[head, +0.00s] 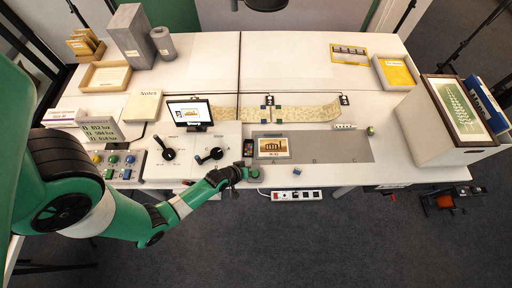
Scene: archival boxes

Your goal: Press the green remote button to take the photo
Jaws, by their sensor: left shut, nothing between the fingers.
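A small round green button (254,172) sits near the front edge of the table, just right of my left gripper. My left gripper (241,172) is shut and empty, with its tips close beside the button; I cannot tell whether they touch it. A picture card (273,148) showing a building lies on the grey mat (340,150) behind and to the right. My right gripper is not in view.
A small dark device (248,147) is behind the gripper. A screen (190,113) stands further back. A large box (440,140) stands at right.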

